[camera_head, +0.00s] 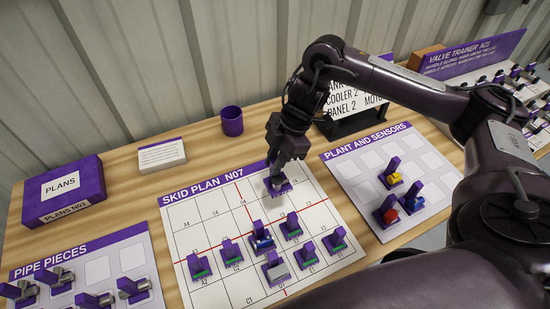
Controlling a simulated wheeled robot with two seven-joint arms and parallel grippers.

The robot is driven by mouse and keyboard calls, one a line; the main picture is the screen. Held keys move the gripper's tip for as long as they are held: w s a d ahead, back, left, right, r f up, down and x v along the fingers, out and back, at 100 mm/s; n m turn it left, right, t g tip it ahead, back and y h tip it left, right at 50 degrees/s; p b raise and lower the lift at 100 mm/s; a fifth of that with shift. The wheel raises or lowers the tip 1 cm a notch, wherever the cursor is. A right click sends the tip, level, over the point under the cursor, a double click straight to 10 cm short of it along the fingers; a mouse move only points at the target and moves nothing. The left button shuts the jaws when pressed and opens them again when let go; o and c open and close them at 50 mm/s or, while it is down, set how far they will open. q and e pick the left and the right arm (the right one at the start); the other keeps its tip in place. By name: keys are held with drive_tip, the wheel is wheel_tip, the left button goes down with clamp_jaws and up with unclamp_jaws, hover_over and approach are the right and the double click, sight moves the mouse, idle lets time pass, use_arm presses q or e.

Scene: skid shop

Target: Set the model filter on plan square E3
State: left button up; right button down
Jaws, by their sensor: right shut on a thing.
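My right gripper (277,167) points down over the upper middle of the skid plan (235,204) and is shut on a small piece with a purple base, which I take for the model filter (279,187). The gripper hides most of its body. The piece is at or just above the board; I cannot tell whether it touches. The printed square under it is covered, so I cannot read whether it is E3. My left gripper is not in view.
Several purple-handled pieces stand on the plan's lower rows, including a blue one (262,240) close below the gripper. The plant and sensors board (350,170) is at right, pipe pieces board (125,236) at lower left. A purple cup (232,121) and plans box (64,190) stand behind.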

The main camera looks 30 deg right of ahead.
sight(275, 182)
drive_tip(key=shift+f, duration=0.1)
drive_tip(key=shift+f+b, duration=1.55)
drive_tip(key=shift+f, duration=1.1)
drive_tip(key=shift+f, duration=0.1)
drive_tip(key=shift+f, duration=0.35)
drive_tip(key=shift+f+b, duration=0.85)
drive_tip(key=shift+f, duration=0.5)
drive_tip(key=shift+r+p, duration=0.1)
drive_tip(key=shift+p, duration=0.25)
